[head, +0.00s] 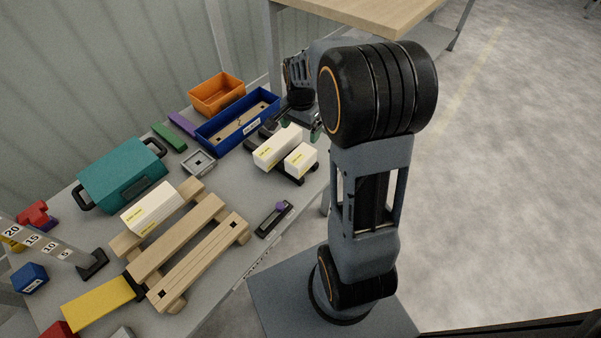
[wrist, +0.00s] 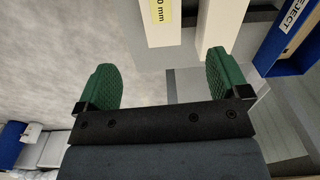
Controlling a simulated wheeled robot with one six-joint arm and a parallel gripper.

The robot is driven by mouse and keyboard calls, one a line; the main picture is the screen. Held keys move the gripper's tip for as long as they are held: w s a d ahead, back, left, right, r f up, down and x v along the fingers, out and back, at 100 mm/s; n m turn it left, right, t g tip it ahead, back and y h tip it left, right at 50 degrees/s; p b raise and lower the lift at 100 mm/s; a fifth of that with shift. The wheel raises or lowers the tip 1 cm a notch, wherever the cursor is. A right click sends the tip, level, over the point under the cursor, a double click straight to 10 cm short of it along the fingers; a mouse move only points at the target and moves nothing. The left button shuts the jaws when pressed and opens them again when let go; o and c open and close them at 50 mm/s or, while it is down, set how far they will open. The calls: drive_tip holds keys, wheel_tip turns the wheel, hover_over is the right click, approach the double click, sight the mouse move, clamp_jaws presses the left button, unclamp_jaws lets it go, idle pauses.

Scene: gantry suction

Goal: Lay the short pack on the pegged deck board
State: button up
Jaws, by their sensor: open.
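The short white pack (head: 301,158) sits beside a longer white pack (head: 277,147) on a low black stand near the table's right edge. My gripper (head: 315,128) is just behind and right of these packs, partly hidden by my arm. In the wrist view its two green fingers (wrist: 160,84) are apart with nothing between them. The yellow-labelled pack (wrist: 160,22) beyond them appears to be the short one. A wooden pallet (head: 176,237) with several deck boards lies at the front. Another white pack (head: 152,208) rests on its far board. I cannot make out which board has pegs.
A blue bin (head: 237,121), marked REJECT in the wrist view (wrist: 290,36), stands behind the packs. An orange bin (head: 217,93), teal case (head: 122,174) and small grey square tray (head: 199,163) are farther left. A dark holder (head: 273,219) lies between pallet and packs.

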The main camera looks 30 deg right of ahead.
sight(301, 161)
drive_tip(key=shift+m, duration=0.5)
drive_tip(key=f+b, duration=0.1)
drive_tip(key=f, duration=0.2)
drive_tip(key=f+b, duration=0.1)
drive_tip(key=f, duration=0.2)
drive_tip(key=f+b, duration=0.1)
drive_tip(key=f, duration=0.2)
drive_tip(key=shift+w+d+f, duration=0.3)
drive_tip(key=shift+w+d, duration=0.05)
drive_tip(key=shift+d, duration=0.05)
drive_tip(key=shift+a+f+b, duration=0.1)
drive_tip(key=shift+f+b, duration=1.35)
drive_tip(key=shift+f, duration=1.95)
drive_tip(key=shift+c, duration=0.4)
drive_tip(key=shift+r, duration=0.1)
drive_tip(key=c, duration=1.1)
